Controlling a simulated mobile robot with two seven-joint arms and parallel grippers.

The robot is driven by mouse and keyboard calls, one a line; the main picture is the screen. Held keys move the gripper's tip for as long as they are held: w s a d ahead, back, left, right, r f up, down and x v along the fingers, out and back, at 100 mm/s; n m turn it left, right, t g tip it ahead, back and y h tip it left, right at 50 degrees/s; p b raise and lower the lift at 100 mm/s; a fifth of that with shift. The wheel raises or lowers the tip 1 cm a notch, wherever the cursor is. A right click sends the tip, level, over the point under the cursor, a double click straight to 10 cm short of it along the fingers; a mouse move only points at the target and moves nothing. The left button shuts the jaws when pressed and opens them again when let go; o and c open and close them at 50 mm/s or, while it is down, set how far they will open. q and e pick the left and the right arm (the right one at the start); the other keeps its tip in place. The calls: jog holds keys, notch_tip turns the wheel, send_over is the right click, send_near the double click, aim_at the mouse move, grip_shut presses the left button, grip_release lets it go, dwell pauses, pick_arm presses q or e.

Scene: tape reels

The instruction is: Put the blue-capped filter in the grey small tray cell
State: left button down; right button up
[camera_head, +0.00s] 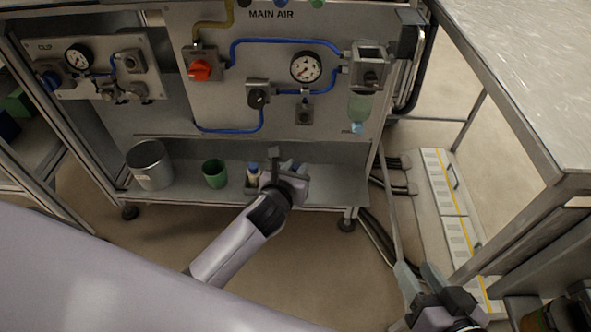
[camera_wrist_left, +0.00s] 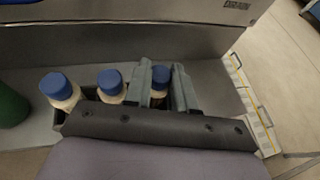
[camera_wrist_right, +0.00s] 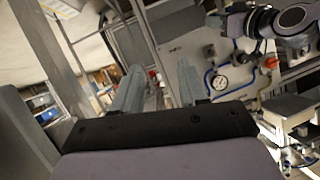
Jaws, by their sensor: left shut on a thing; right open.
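Several blue-capped filters show in the left wrist view. Two with pale bodies, a left one (camera_wrist_left: 60,90) and a middle one (camera_wrist_left: 111,84), stand in the cells of a small grey tray (camera_wrist_left: 88,93). My left gripper (camera_wrist_left: 162,82) is shut on a third blue-capped filter (camera_wrist_left: 161,74), darker-bodied, at the tray's right end. Its base is hidden, so I cannot tell if it rests on the cell floor. In the head view my left gripper (camera_head: 285,165) is over the tray's right side and hides part of it. My right gripper (camera_head: 420,284) is open and empty, also in the right wrist view (camera_wrist_right: 158,85).
A metal bucket (camera_head: 150,165) and a green cup (camera_head: 214,174) stand left of the tray on the low shelf (camera_head: 325,183). The MAIN AIR panel (camera_head: 215,105), with gauge and blue hoses, rises behind. A metal table (camera_head: 535,75) stands right.

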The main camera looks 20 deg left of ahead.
pick_arm(q)
jog(key=shift+f, duration=0.1)
jog(key=c, duration=1.2)
grip_release()
